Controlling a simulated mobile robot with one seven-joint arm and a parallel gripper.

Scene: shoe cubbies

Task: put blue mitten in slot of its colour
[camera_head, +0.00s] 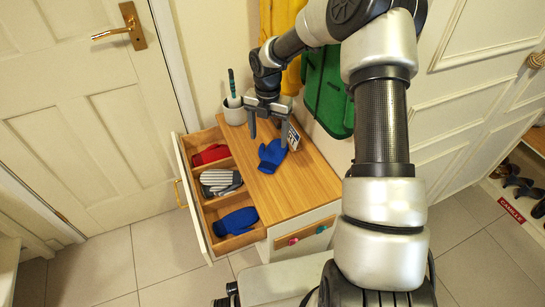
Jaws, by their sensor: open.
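A blue mitten (271,156) lies on the wooden top of the cabinet (294,187), near its back. My gripper (268,132) is open just above the mitten, its fingers apart; I cannot tell whether they touch it. The drawer (188,193) is pulled out to the left and split into compartments. The far compartment holds a red mitten (210,154). The middle one holds a grey and white striped mitten (221,181). The near one holds another blue mitten (236,221).
A white pot (234,113) with a teal-handled item stands at the back of the top, left of my gripper. The front part of the top is clear.

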